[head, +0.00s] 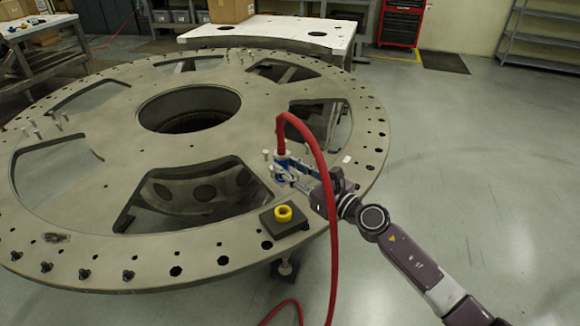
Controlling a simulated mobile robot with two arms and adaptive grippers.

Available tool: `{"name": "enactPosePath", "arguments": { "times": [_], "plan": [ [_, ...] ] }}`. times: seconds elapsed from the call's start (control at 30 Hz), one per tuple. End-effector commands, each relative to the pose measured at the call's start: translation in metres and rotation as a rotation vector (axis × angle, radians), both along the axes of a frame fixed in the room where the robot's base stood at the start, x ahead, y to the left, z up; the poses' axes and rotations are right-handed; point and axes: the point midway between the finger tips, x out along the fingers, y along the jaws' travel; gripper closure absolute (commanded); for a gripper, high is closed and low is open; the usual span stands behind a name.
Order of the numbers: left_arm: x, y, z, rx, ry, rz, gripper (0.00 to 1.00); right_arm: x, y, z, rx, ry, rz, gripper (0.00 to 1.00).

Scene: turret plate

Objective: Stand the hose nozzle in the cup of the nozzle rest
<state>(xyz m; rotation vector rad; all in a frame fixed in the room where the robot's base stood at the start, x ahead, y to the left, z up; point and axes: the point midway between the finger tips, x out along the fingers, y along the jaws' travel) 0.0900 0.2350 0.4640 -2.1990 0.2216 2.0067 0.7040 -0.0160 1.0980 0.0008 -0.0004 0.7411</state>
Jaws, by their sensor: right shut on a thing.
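The hose nozzle (282,163) is a blue body at the end of a red hose (322,166). My right gripper (287,172) is shut on the nozzle and holds it roughly upright above the turret plate. The nozzle's lower end is partly hidden by the gripper's fingers. The nozzle rest (289,229) is a dark square block with a yellow ring-shaped cup (284,213), lying on the plate's near right rim. The cup looks empty. The nozzle is apart from the cup, farther back. My left gripper does not show.
The large round turret plate (90,170) has wide cut-outs, a central hole, and several bolts along its rim. The hose loops over my right gripper and down past the plate's edge to the floor. A white-topped table (270,28) stands behind.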

Motion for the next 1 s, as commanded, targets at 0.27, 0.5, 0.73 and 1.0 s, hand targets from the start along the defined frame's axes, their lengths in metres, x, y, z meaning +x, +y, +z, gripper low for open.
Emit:
{"name": "enactPosePath", "arguments": {
  "times": [0.27, 0.5, 0.73, 1.0],
  "plan": [
    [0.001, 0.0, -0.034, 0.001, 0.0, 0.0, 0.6, 0.0, 0.0, -0.035, 0.0, 0.0, 0.001, 1.0],
    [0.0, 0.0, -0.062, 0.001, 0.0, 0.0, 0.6, 0.0, 0.0, -0.063, 0.001, 0.0, 0.001, 1.0],
    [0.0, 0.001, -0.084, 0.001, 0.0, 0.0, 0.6, 0.0, 0.0, -0.085, 0.001, -0.001, 0.001, 1.0],
    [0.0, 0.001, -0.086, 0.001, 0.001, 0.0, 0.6, 0.0, 0.0, -0.088, 0.001, -0.001, 0.001, 1.0]
  ]
}}
